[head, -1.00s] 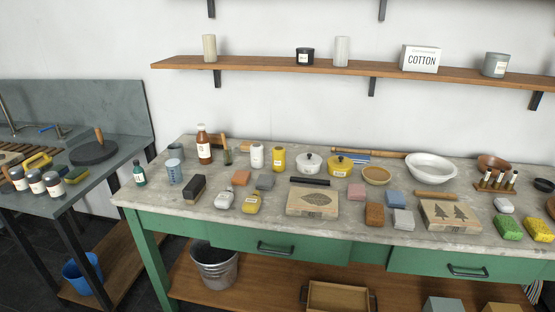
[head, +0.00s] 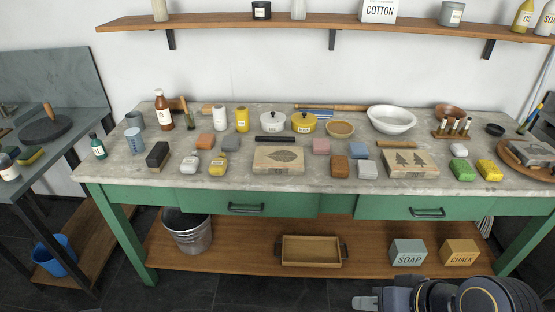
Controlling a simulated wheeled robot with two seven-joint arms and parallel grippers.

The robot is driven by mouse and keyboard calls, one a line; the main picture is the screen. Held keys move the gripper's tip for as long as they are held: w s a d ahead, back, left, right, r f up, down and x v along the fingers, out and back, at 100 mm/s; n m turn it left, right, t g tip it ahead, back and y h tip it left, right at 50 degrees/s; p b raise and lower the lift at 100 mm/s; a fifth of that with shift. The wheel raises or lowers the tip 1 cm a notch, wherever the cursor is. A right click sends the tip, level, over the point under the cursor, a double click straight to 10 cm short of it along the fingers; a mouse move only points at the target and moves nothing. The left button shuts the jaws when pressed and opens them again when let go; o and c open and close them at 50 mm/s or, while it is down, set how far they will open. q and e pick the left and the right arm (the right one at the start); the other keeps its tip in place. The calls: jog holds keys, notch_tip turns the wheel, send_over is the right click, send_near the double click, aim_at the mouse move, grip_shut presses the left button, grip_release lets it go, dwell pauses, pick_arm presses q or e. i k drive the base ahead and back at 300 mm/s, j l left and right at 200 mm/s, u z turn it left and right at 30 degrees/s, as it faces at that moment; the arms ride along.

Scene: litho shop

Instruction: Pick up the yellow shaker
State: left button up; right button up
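The yellow shaker (head: 242,119) stands upright near the back of the stone-topped bench, left of centre. A similar white shaker (head: 220,118) stands just to its left. Nothing covers the yellow shaker. My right gripper (head: 366,302) shows at the bottom edge, well in front of and below the bench top and far from the shaker. It is partly cut off, and I cannot tell whether its fingers are apart. My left gripper is not in view.
A white lidded pot (head: 272,121) and a yellow lidded pot (head: 303,122) stand right of the shaker. Grey and yellow lumps (head: 218,163) and small blocks (head: 205,141) lie in front. A brown bottle (head: 162,110) stands to the left. A wall shelf (head: 280,28) runs above.

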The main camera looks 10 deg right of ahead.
aim_at(242, 113)
jog(key=i+l+z, duration=0.1)
jog(key=i+z, duration=0.35)
jog(key=i, duration=0.15)
jog(key=i+j+z, duration=0.4)
jog(key=i+j, duration=0.35)
jog(key=i, duration=0.1)
